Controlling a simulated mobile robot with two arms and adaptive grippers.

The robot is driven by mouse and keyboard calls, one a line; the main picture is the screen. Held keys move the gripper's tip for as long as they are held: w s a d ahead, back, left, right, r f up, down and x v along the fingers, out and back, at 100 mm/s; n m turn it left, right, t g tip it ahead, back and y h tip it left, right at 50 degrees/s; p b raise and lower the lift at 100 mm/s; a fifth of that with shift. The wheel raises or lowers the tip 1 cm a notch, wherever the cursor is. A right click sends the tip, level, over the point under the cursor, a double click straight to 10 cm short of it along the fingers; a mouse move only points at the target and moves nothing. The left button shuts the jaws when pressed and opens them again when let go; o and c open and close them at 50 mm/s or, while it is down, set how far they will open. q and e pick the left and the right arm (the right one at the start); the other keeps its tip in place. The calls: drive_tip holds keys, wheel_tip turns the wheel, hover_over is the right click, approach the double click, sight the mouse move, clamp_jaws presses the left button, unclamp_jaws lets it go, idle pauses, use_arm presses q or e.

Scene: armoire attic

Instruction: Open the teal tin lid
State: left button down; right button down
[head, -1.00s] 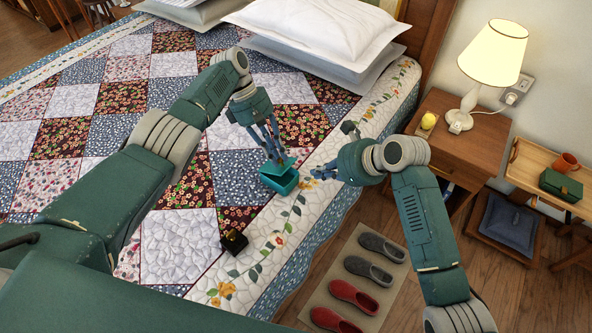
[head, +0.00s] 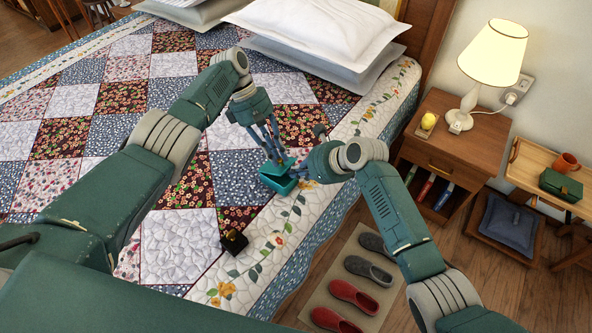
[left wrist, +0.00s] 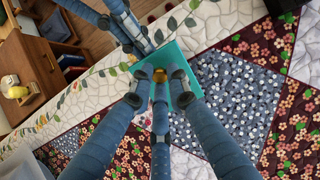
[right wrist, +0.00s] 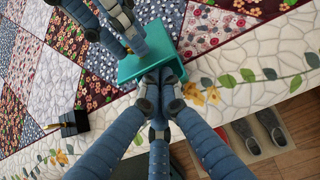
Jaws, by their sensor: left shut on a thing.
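The teal tin (head: 280,185) sits on the quilt near the bed's right edge. Its lid (head: 284,163) appears lifted and tilted above the body. My left gripper (head: 277,155) is over the tin from above. In the left wrist view its fingers (left wrist: 160,88) are shut around the small gold knob (left wrist: 160,75) of the lid. My right gripper (head: 305,174) is at the tin's right side. In the right wrist view its fingertips (right wrist: 158,95) are close together against the teal wall (right wrist: 150,68). Whether they pinch it is hidden.
A small dark box (head: 234,242) lies on the quilt (head: 180,230) nearer to me. White pillows (head: 315,40) are at the head of the bed. A nightstand (head: 450,140) with a lamp (head: 492,65) stands to the right. Slippers (head: 352,298) lie on a floor mat.

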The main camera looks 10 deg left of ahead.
sight(269, 163)
drive_tip(key=shift+w+a+r, duration=0.1)
drive_tip(key=shift+a+r, duration=0.15)
drive_tip(key=shift+r, duration=0.2)
drive_tip(key=shift+w+a+r, duration=0.1)
drive_tip(key=shift+a+r, duration=0.15)
drive_tip(key=shift+r, duration=0.2)
use_arm(q)
drive_tip(key=c, duration=1.7)
unclamp_jaws()
drive_tip(key=shift+d+f, duration=0.1)
use_arm(e)
drive_tip(key=shift+r, duration=0.1)
use_arm(q)
drive_tip(key=shift+o, duration=0.2)
drive_tip(key=shift+s, duration=0.1)
drive_tip(key=shift+a+r, duration=0.2)
drive_tip(key=shift+r, duration=0.1)
drive_tip(key=v, duration=0.7)
drive_tip(key=shift+w, duration=0.2)
use_arm(e)
drive_tip(key=v, duration=1.2)
drive_tip(key=shift+d+f, duration=0.15)
drive_tip(key=shift+f, duration=0.1)
